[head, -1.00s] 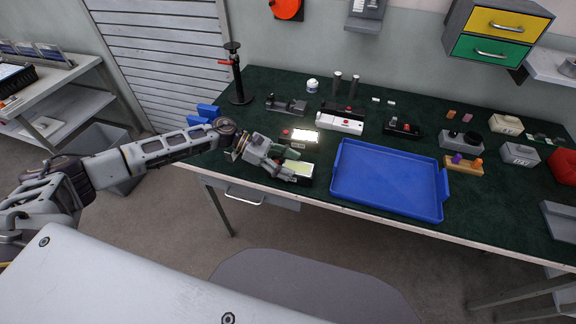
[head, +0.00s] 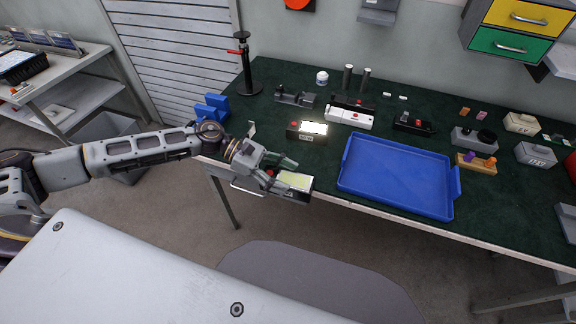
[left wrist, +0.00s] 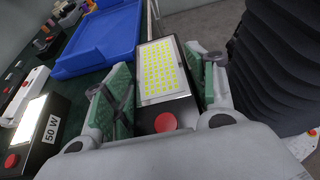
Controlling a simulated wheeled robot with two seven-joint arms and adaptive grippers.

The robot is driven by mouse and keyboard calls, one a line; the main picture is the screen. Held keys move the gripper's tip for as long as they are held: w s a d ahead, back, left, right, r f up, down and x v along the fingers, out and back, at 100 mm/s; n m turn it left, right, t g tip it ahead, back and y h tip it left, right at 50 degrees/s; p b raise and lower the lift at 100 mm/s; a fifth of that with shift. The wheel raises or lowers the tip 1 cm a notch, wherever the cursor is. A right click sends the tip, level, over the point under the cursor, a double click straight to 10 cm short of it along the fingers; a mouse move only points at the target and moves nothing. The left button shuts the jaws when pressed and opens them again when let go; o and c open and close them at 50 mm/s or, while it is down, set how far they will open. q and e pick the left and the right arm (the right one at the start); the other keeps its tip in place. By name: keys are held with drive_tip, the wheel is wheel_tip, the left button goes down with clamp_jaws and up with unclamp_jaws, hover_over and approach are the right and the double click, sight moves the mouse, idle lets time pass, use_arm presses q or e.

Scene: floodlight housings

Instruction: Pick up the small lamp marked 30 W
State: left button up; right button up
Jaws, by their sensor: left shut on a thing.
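My left gripper (head: 277,170) is shut on a small dark lamp (head: 294,181) with a pale yellow LED panel and a red button. It holds the lamp just off the table's front edge. In the left wrist view the lamp (left wrist: 163,75) lies between the green finger pads, its LED grid facing the camera; no wattage mark shows on it. A second lamp (head: 308,130), lit, stays on the table; in the left wrist view this lamp (left wrist: 30,122) bears the mark 50 W. My right gripper is not in view.
A blue tray (head: 397,207) sits on the dark green table (head: 330,152), right of the held lamp. A white device (head: 349,117), a black clamp stand (head: 246,75) and blue blocks (head: 211,107) stand farther back. Open floor lies in front of the table.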

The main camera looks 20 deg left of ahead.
use_arm(q)
drive_tip(key=s, duration=0.7)
drive_tip(key=shift+s+a+b, duration=0.15)
drive_tip(key=shift+s+b, duration=0.25)
drive_tip(key=shift+b, duration=0.05)
